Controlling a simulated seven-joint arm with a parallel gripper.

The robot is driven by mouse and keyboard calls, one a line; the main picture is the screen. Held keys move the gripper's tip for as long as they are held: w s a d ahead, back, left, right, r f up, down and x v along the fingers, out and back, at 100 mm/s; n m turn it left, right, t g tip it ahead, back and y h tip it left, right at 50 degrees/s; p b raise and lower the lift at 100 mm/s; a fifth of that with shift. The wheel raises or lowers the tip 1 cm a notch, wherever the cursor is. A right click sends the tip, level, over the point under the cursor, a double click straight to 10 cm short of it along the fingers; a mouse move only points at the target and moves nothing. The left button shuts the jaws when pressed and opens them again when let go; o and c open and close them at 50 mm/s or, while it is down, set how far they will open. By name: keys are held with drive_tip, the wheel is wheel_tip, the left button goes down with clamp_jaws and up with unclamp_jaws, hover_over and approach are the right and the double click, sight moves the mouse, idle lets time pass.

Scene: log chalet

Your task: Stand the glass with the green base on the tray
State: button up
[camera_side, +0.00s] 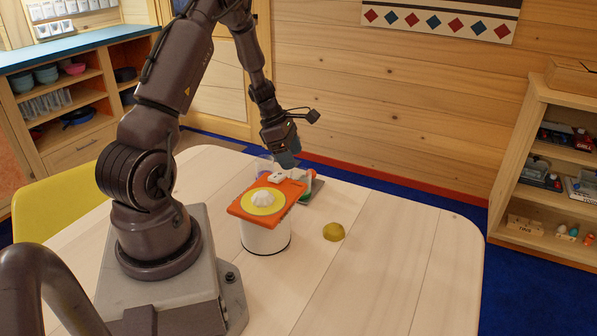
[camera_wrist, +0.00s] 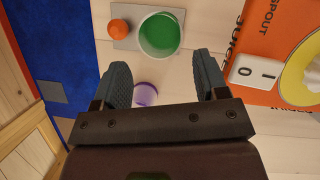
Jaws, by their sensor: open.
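The glass with the green base (camera_wrist: 160,35) is seen from above in the wrist view, upright on the grey tray (camera_wrist: 122,44) as far as I can tell. In the side view the tray (camera_side: 314,195) shows behind the orange machine, which partly hides the glass. My gripper (camera_wrist: 162,75) is open and empty, its fingers apart, with the glass beyond the fingertips and not between them. In the side view my gripper (camera_side: 289,160) hangs above the far part of the table, close to the tray.
A purple-based glass (camera_wrist: 146,95) stands nearby, partly hidden by my gripper. The orange-topped juicer (camera_side: 243,209) with its yellow disc stands in front.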

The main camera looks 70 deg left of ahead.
drive_tip(key=w+d+r+n+t+y, duration=0.2)
drive_tip(key=w+r+n+y, duration=0.1)
drive_tip(key=r+n, duration=0.45)
drive_tip(key=w+d+r+n+t+y, duration=0.25)
drive_tip(key=r+n, duration=0.35)
drive_tip(key=r, duration=0.3)
drive_tip(key=w+d+r+n+t+y, duration=0.1)
drive_tip(key=w+d+r+n+y, duration=0.15)
drive_tip(key=r+n, duration=0.55)
drive_tip(key=s+d+n+g+h, duration=0.2)
drive_tip(key=s+d+n+h, duration=0.1)
drive_tip(key=s+d+n, duration=0.6)
drive_tip(key=s+d+n+g+h, duration=0.2)
drive_tip(key=s+d+n, duration=0.6)
drive_tip(key=d+n, duration=0.3)
drive_tip(key=d, duration=0.2)
drive_tip(key=shift+s+d+h, duration=0.3)
drive_tip(key=shift+s+h, duration=0.05)
drive_tip(key=shift+h, duration=0.05)
